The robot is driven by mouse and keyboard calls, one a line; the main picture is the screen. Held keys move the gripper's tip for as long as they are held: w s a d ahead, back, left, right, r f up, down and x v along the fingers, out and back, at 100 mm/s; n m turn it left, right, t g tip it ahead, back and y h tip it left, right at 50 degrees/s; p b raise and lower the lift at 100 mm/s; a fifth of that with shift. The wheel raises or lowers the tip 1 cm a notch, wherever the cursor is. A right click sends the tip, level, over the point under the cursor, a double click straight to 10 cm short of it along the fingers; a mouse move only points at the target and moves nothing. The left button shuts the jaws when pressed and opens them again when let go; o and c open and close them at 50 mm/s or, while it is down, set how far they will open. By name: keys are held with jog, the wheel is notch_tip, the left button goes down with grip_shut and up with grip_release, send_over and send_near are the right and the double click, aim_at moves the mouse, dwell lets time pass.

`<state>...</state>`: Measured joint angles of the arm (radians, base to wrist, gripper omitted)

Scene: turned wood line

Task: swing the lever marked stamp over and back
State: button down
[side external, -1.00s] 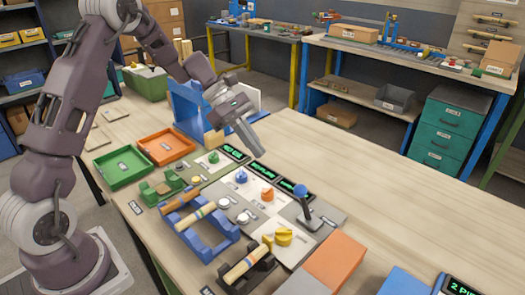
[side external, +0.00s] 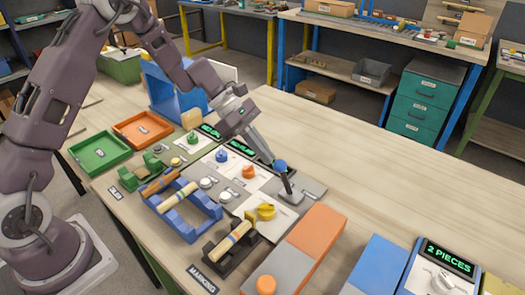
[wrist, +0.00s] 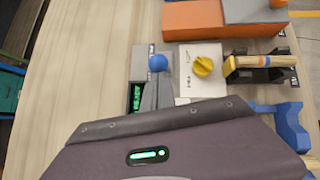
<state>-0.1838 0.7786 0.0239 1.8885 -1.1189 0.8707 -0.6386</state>
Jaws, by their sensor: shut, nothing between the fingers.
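A lever with a blue ball knob (side external: 280,166) stands on a grey plate (side external: 312,188) in the side view, its stick tilted towards the back left. Its label is too small to read. In the wrist view the blue knob (wrist: 157,63) shows just beyond my gripper's housing. My gripper (side external: 267,157) is shut and empty, its fingertips right beside the knob on its left. I cannot tell whether they touch it. Behind the fingers, a green-lit display is partly hidden.
A yellow knob (side external: 266,211) and an orange knob (side external: 249,171) sit on white panels nearby. A wood piece lies on a black cradle (side external: 222,263), another on blue stands (side external: 208,213). An orange block (side external: 317,229) lies in front.

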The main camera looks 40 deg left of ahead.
jog(key=shift+r, duration=0.1)
jog(key=d+r+y, duration=0.2)
jog(key=d+y, duration=0.6)
jog(key=d, duration=0.1)
jog(key=shift+d+r+m+y, duration=0.3)
jog(key=shift+d+y, duration=0.05)
jog(key=shift+y, duration=0.05)
jog(key=shift+r, duration=0.8)
